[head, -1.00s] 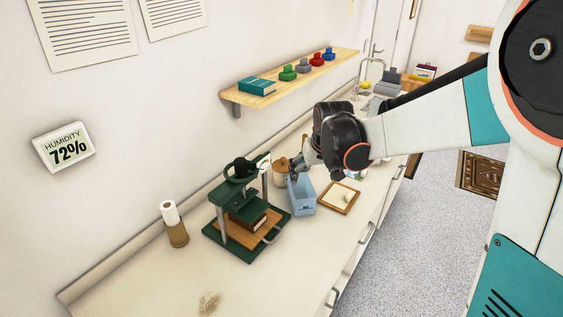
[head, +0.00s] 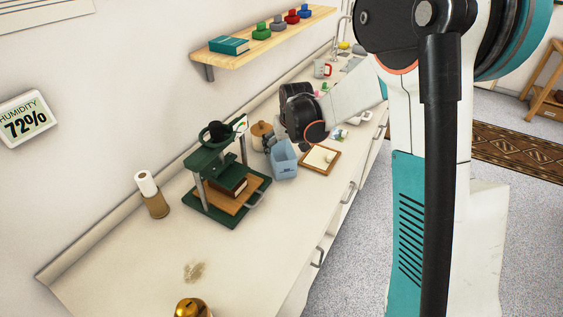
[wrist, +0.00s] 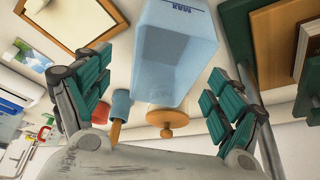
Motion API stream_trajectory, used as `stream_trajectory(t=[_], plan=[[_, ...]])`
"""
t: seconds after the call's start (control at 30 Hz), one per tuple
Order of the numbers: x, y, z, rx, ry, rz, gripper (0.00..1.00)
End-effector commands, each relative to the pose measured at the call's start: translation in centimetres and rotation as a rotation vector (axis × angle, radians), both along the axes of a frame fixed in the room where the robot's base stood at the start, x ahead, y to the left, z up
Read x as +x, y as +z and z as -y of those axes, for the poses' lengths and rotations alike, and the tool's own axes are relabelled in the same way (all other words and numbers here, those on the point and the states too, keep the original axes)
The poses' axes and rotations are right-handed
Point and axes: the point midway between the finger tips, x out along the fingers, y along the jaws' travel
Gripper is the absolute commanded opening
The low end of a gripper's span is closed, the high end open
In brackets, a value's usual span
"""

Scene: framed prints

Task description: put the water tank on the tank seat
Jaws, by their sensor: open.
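The water tank is a light blue, box-shaped container (head: 284,162) on the counter, between the green press and a wooden-framed board. In the wrist view the tank (wrist: 175,55), with dark MAX lettering, shows between and beyond the two fingers. I cannot tell whether a finger touches the tank. I cannot make out a tank seat in either view.
The green press (head: 225,185) with a book stands left of the tank. A wooden-lidded jar (head: 261,132) is just behind it, and the framed board (head: 320,159) lies to the right. A shelf (head: 265,37) overhangs the back. The counter's near left is mostly clear.

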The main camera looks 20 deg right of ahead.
Motion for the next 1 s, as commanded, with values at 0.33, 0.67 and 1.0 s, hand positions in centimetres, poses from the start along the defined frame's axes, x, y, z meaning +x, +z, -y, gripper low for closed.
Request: stream_trajectory(t=[0.33,0.67,1.0], plan=[[1.7,-4.3,-0.6,0.0,0.0,0.0,0.86],[1.9,-4.4,-0.6,0.0,0.0,0.0,0.86],[1.9,-4.8,-0.6,0.0,0.0,0.0,0.86]])
